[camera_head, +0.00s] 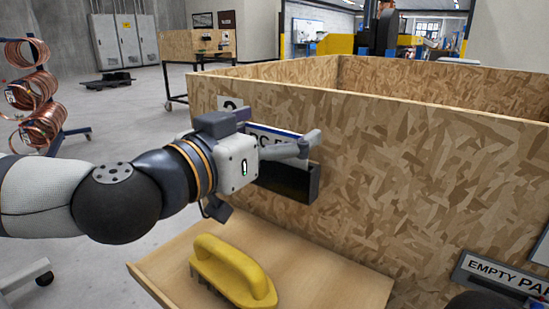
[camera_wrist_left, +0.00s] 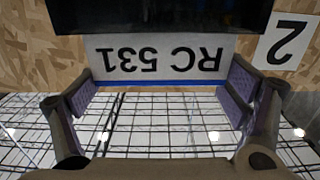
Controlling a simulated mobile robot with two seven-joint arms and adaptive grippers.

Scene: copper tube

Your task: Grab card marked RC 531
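The card marked RC 531 (camera_wrist_left: 160,58) is white with black letters and a blue stripe. It is upside down in the left wrist view and stands in a black holder (camera_head: 288,182) on the chipboard crate's wall. In the head view the card (camera_head: 273,134) is partly hidden by my left gripper (camera_head: 284,139). My left gripper is spread wide, with one finger at each side edge of the card in the wrist view. I cannot tell whether the pads touch it.
The chipboard crate (camera_head: 420,180) fills the right side. A yellow-handled brush (camera_head: 232,270) lies on a wooden shelf (camera_head: 320,275) below the holder. A sign reading EMPTY PA... (camera_head: 497,273) is at lower right. Copper coils (camera_head: 32,90) hang on a rack at left.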

